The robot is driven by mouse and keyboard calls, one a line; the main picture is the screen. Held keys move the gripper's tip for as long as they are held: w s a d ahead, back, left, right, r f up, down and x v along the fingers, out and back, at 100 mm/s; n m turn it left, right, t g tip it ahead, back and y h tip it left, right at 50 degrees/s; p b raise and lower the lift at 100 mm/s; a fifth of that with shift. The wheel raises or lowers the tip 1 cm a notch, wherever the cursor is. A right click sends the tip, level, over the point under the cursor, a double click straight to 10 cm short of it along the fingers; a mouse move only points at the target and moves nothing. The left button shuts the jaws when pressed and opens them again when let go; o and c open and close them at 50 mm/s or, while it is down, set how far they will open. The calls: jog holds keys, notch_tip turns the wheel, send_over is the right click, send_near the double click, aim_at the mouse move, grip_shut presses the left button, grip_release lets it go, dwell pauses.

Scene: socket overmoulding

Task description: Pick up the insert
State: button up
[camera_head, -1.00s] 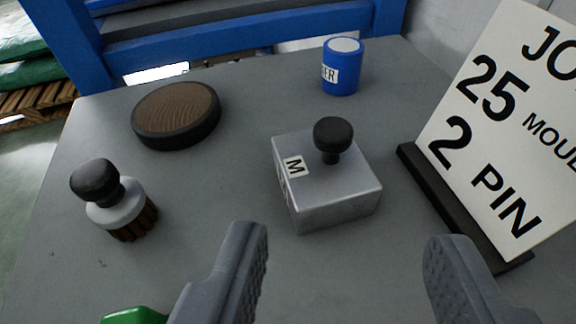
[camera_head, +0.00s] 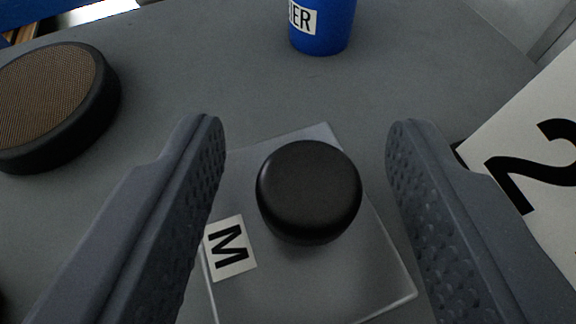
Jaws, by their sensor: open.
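The insert is a silver-grey metal block (camera_head: 340,278) with a white "M" label (camera_head: 230,249) and a round black knob (camera_head: 309,190) on top. It sits on the grey table, low in the middle of the view. My gripper (camera_head: 305,135) is open, with one ridged grey finger to the left of the knob and one to the right. The knob lies between the fingers with a gap on each side, touching neither as far as I can see. The fingers partly hide the block's sides.
A blue labelled cup (camera_head: 322,28) stands behind the block. A round black pad with a brown top (camera_head: 52,95) lies at the upper left. A white sign with black print (camera_head: 535,165) stands close at the right. The table between pad and cup is clear.

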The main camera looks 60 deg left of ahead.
jog(key=shift+w+a, duration=0.1)
grip_shut()
